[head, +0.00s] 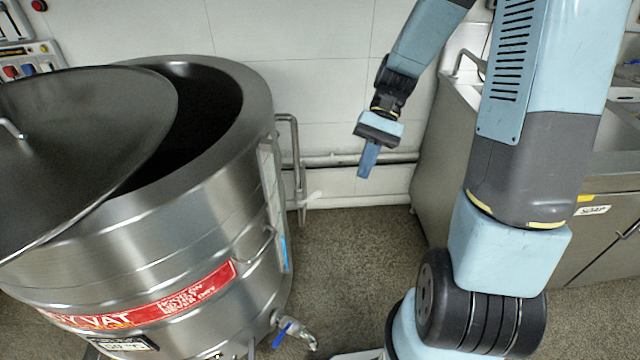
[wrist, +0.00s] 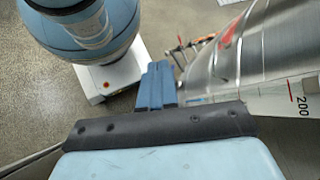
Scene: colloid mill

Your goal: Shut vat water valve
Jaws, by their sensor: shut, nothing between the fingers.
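The steel vat (head: 180,235) stands at the left with a red label band around it. A tap (head: 298,335) with a blue lever (head: 282,333) sticks out low on its right side. My gripper (head: 368,160) is shut and empty, pointing down, in the air right of the vat and apart from both handles. In the wrist view, my shut blue fingers (wrist: 157,82) are beside the vat wall (wrist: 255,45).
A large round lid (head: 75,150) partly covers the vat's opening. A steel sink unit (head: 435,145) stands at the right. Horizontal pipes (head: 350,159) run low along the white wall. The floor (head: 350,255) between vat and sink is clear.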

